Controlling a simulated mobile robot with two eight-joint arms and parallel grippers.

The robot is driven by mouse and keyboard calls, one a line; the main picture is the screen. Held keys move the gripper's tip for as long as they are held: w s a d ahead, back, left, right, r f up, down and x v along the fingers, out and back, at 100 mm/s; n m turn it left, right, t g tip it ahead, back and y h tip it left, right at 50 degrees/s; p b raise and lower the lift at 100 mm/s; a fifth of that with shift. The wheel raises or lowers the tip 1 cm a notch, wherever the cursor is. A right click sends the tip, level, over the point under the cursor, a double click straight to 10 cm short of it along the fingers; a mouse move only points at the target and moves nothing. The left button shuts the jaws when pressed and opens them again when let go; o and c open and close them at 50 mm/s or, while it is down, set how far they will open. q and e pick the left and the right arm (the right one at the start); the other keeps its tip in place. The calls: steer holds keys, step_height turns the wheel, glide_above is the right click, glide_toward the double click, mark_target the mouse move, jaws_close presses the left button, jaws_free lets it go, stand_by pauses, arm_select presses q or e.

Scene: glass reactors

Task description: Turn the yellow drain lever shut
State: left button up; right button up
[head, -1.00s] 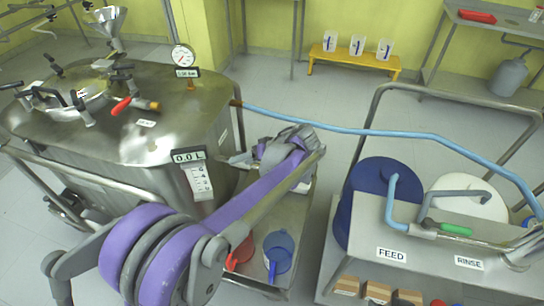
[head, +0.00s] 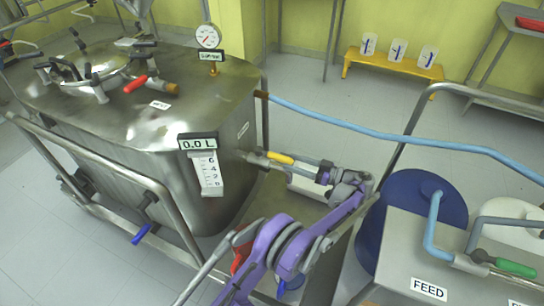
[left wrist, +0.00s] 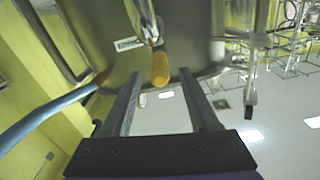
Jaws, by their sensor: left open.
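The yellow drain lever (head: 280,157) sticks out to the right from the low side of the steel tank, near the tank's volume scale. It also shows in the left wrist view (left wrist: 160,69), end toward me. My left gripper (head: 292,165) is at the lever's outer end, with its arm reaching up from below. In the left wrist view my left gripper (left wrist: 160,76) is open, and the lever's tip lies between the two fingertips with gaps on both sides. The lever's root is partly hidden in the head view. My right gripper is not in view.
The steel tank (head: 187,120) has a 0.0 L display (head: 198,143), a gauge (head: 208,37) and a red-handled lever (head: 136,84) on top. A blue hose (head: 350,125) runs behind my gripper. A bench (head: 400,250) marked FEED and a blue drum (head: 400,215) stand right.

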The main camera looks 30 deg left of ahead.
mark_target(272, 155)
arm_select(q)
steer(key=a, duration=0.5)
steer(key=a+b, duration=0.1)
steer(key=a, duration=0.2)
steer(key=shift+s+a, duration=0.1)
steer(key=shift+s, duration=0.15)
jaws_close()
stand_by(1.0)
